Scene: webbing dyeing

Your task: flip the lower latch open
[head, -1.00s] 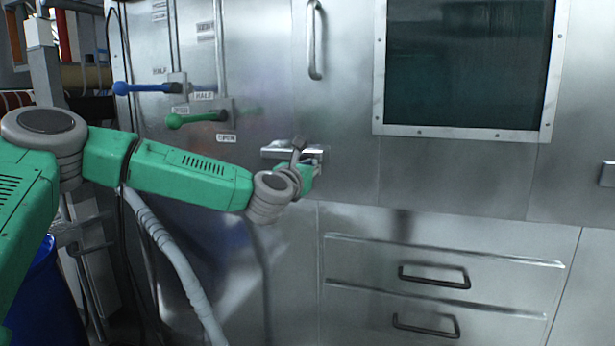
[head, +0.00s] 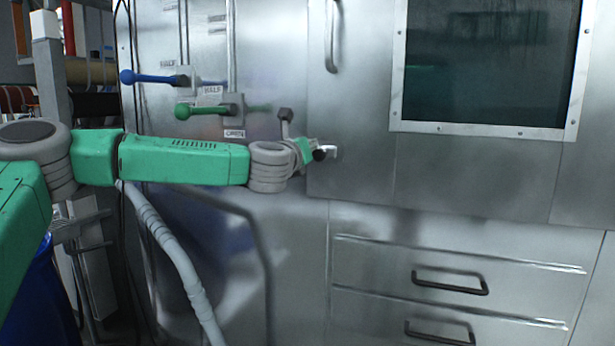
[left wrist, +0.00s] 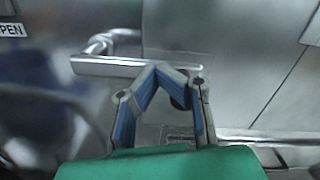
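The lower latch (head: 332,151) is a small bright metal lever on the steel cabinet front, mostly hidden behind my left gripper (head: 319,154) in the head view. In the left wrist view the latch (left wrist: 110,66) is a flat bar running left to right, with a bent mount at its left end. My left gripper (left wrist: 168,73) has its blue-and-grey fingers drawn together at the bar's lower edge, near its right end. The tips look shut; I cannot tell whether they touch or grip the bar. My right gripper is in neither view.
A vertical door handle (head: 332,36) and a dark window (head: 485,62) are above. Blue (head: 150,77) and green (head: 205,109) levers stick out at the upper left. Drawers with black handles (head: 450,283) are below. A grey hose (head: 175,255) hangs under my arm.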

